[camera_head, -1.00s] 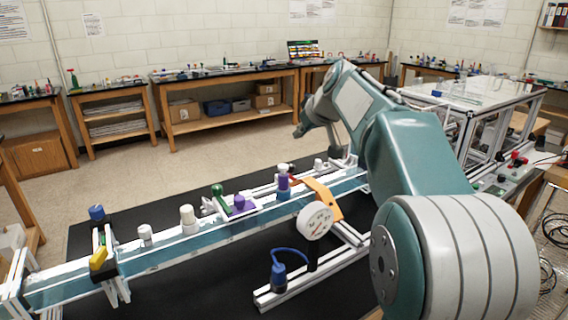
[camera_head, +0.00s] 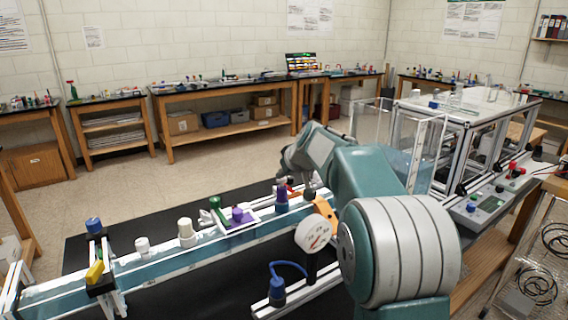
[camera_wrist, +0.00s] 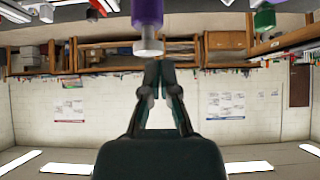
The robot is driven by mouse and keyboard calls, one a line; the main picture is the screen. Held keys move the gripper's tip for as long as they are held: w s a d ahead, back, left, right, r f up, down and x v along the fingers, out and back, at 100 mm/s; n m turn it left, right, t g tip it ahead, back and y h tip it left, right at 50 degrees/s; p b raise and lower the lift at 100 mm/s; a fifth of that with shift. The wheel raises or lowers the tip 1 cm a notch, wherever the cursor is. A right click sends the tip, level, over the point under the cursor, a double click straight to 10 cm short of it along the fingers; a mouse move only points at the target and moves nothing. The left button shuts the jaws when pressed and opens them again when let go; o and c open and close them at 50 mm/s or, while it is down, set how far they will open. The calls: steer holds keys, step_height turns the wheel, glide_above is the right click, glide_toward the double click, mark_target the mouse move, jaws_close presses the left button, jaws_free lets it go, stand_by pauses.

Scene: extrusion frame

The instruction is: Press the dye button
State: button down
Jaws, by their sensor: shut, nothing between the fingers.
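A purple cylinder (camera_head: 282,195) stands upright on the extrusion frame's glassy blue channel. In the wrist view, which looks upside down, a purple cylinder (camera_wrist: 147,14) with a pale tip appears just beyond my fingertips. My gripper (camera_wrist: 160,66) is shut and empty there, its fingers together near the pale tip; I cannot tell whether they touch. In the head view my gripper (camera_head: 308,193) is just right of the purple cylinder, partly hidden by my arm. A purple knob (camera_head: 238,214) sits on a pale plate to the left. I cannot tell which part is the dye button.
A round white gauge (camera_head: 314,234) on an orange bracket (camera_head: 325,212) stands close by my arm. A green knob (camera_head: 215,203), white caps (camera_head: 186,231) and a blue-topped valve (camera_head: 94,225) line the channel. A control panel (camera_head: 490,204) with buttons is at the right.

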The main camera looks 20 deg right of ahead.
steer(key=shift+f, duration=0.3)
steer(key=shift+f, duration=1)
steer(key=v, duration=1.2)
steer(key=shift+a, duration=0.1)
